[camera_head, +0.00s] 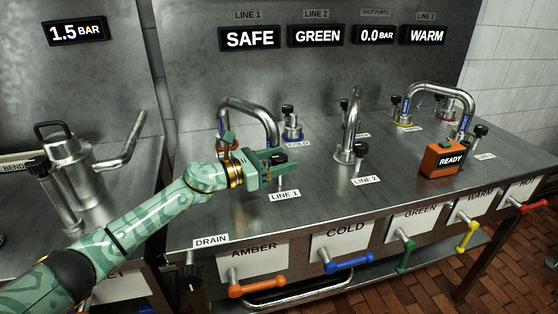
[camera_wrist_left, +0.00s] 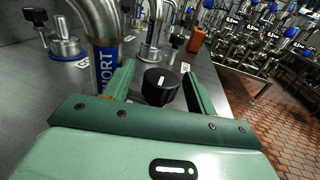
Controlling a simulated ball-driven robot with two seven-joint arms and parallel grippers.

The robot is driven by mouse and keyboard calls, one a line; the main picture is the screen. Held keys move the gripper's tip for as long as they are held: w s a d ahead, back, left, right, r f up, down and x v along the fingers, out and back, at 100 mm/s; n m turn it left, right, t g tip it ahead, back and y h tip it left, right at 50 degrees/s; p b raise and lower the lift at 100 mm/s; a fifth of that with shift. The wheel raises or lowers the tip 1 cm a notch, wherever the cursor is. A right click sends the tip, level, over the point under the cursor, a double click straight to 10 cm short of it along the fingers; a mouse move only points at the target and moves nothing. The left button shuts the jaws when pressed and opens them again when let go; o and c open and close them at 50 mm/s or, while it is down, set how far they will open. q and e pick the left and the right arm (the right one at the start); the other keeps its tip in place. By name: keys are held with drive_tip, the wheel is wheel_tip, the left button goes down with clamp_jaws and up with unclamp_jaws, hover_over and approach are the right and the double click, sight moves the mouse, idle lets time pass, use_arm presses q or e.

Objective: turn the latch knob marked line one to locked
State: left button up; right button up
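The line one knob is a black round knob (camera_wrist_left: 160,86) with a white mark on top, seen in the left wrist view between the fingers of my left gripper (camera_wrist_left: 160,90). One finger is on each side of it, and I cannot tell whether they touch it. In the head view my left gripper (camera_head: 280,163) is over the steel bench just behind the LINE 1 label (camera_head: 285,195), partly hiding the knob. The LINE 1 display (camera_head: 250,38) reads SAFE. My right gripper is out of view.
A bent steel pipe (camera_head: 250,104) arches behind my left gripper; its blue-banded end stands close by in the wrist view. The LINE 2 knob (camera_head: 361,150) and its upright pipe (camera_head: 346,125) stand to the right. An orange READY box (camera_head: 443,160) is farther right. Coloured handles line the front.

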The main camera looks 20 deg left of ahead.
use_arm(q)
drive_tip(key=p+v, duration=0.1)
drive_tip(key=v, duration=1.5)
drive_tip(key=shift+s+a+p, duration=0.1)
drive_tip(key=shift+s+p, duration=0.05)
drive_tip(key=shift+p, duration=0.25)
